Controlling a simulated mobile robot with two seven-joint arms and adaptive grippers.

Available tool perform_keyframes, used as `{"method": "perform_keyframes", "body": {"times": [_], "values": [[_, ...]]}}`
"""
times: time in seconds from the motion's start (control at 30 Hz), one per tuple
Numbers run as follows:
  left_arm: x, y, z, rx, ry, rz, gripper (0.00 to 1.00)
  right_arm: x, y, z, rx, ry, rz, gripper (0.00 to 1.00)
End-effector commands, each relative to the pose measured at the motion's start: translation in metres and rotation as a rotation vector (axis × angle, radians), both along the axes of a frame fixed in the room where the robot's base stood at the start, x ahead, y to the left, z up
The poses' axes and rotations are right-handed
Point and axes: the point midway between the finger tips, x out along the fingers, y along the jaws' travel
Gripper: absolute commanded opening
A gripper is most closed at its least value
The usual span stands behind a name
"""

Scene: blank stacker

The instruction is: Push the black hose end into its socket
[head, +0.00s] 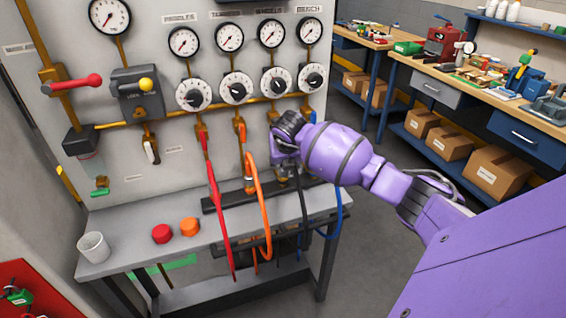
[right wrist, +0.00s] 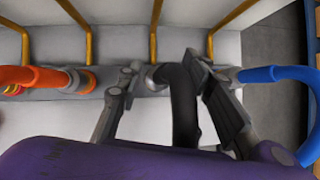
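The black hose (right wrist: 182,105) runs between the fingers of my right gripper (right wrist: 165,68) in the right wrist view. Its silver end collar (right wrist: 154,77) is by the grey socket rail (right wrist: 120,82); I cannot tell how deep it sits, and the socket mouth is hidden. A gap shows between the left finger and the hose, while the right finger is close beside it. In the head view my right gripper (head: 285,168) is low before the panel, largely hidden by my arm, and the black hose (head: 305,215) hangs below it. My left gripper is out of view.
Red (head: 213,195) and orange (head: 262,205) hoses stand left of the black hose, and a blue hose (right wrist: 275,73) is at its right. A white cup (head: 93,247) and red (head: 162,234) and orange (head: 189,227) caps sit on the bench's left.

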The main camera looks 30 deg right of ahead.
Motion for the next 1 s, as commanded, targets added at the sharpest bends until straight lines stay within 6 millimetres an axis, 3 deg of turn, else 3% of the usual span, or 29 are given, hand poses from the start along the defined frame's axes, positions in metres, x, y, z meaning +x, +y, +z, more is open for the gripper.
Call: {"method": "perform_keyframes", "body": {"times": [0.43, 1.0], "values": [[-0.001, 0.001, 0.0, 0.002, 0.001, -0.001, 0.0, -0.003, 0.001, 0.005, 0.001, 0.0, 0.001, 0.44], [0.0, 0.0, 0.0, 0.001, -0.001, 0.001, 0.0, -0.052, 0.027, 0.092, 0.001, 0.0, 0.001, 0.44]]}}
